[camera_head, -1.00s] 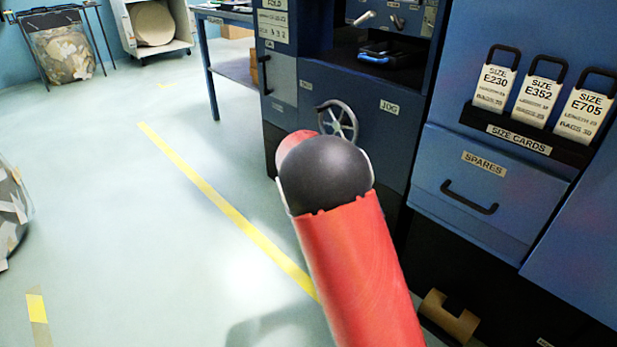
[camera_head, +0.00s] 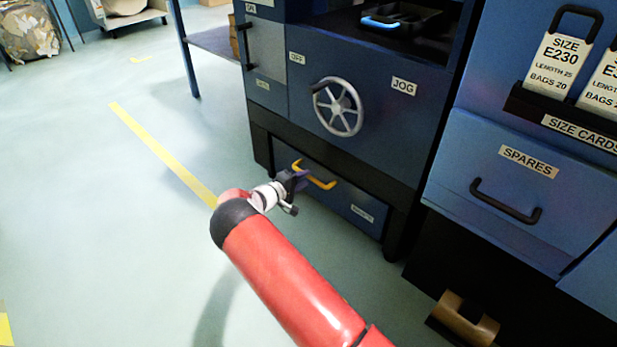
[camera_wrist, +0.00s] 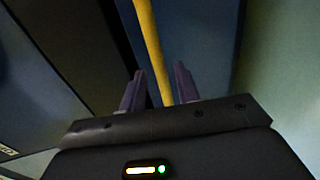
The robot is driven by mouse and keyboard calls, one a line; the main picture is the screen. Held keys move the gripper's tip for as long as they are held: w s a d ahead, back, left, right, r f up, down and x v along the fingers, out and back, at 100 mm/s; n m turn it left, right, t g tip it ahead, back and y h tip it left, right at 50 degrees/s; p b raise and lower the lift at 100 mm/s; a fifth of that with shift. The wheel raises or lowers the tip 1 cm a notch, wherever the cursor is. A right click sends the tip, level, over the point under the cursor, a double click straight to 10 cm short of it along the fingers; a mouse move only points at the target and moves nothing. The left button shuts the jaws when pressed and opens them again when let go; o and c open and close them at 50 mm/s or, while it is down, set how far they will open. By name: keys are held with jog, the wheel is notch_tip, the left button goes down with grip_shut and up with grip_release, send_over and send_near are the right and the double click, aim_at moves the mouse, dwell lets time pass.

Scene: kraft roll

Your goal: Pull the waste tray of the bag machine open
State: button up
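The waste tray (camera_head: 345,197) is the low dark blue front at the foot of the bag machine, with a small label, too blurred to read surely. It looks closed. Its yellow handle (camera_head: 318,180) sticks out from the front; my gripper hides part of it. My gripper (camera_head: 300,180) is at the left part of the handle. In the wrist view, the yellow handle (camera_wrist: 149,40) runs between the two dark fingers of my gripper (camera_wrist: 159,72). The fingers stand apart, with narrow gaps beside the bar; whether either touches it I cannot tell.
Above the tray is a spoked handwheel (camera_head: 338,107) on the machine. On the right stands a blue cabinet with a spares drawer (camera_head: 505,185), and a brown roll (camera_head: 465,318) lies below it. The floor left of the machine is clear, with a yellow line (camera_head: 160,150).

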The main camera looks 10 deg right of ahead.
aim_at(309, 177)
jog(key=shift+x, duration=1.7)
jog(key=shift+c, duration=0.3)
grip_shut()
